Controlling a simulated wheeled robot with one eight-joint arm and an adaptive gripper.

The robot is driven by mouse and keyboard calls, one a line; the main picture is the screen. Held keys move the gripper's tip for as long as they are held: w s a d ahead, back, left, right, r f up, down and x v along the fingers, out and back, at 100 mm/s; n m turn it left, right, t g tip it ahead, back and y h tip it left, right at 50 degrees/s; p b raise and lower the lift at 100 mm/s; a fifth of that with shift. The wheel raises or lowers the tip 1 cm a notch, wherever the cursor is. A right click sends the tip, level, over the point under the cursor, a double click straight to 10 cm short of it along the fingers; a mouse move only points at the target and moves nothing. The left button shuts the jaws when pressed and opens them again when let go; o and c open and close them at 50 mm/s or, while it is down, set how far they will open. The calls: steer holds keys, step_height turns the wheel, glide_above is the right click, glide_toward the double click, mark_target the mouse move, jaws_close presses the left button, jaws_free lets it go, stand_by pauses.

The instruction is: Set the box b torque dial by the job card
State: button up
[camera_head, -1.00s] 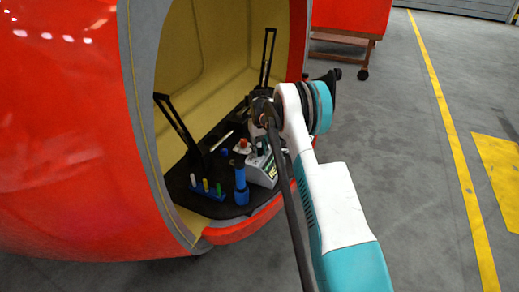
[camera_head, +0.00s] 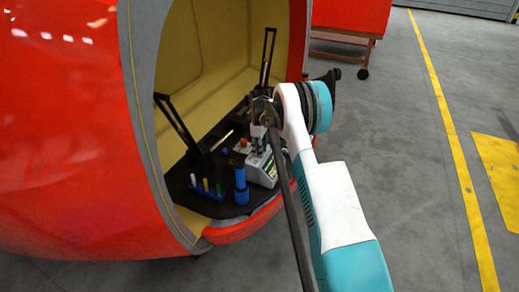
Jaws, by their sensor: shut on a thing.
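A small grey-white box (camera_head: 259,172) with a green label stands near the front edge of the dark work surface inside the open red nosecone. Small dark parts show on its top, but I cannot make out a dial scale or its setting. My gripper (camera_head: 263,126) is just above and behind the box, partly hidden by my arm. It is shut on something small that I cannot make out. I see no readable job card, and the letter of the box is not legible.
A blue upright tool (camera_head: 241,187) stands left of the box. A blue rack (camera_head: 207,192) with white, yellow and green pegs is farther left. A red button box (camera_head: 242,146) is behind. Two black uprights (camera_head: 178,124) (camera_head: 267,58) rise from the surface. The floor at right is clear.

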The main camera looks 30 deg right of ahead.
steer(key=shift+n, duration=0.7)
steer(key=o, duration=1.1)
steer(key=shift+r, duration=0.1)
step_height(320, 180, up, 12)
steer(key=shift+f, duration=0.1)
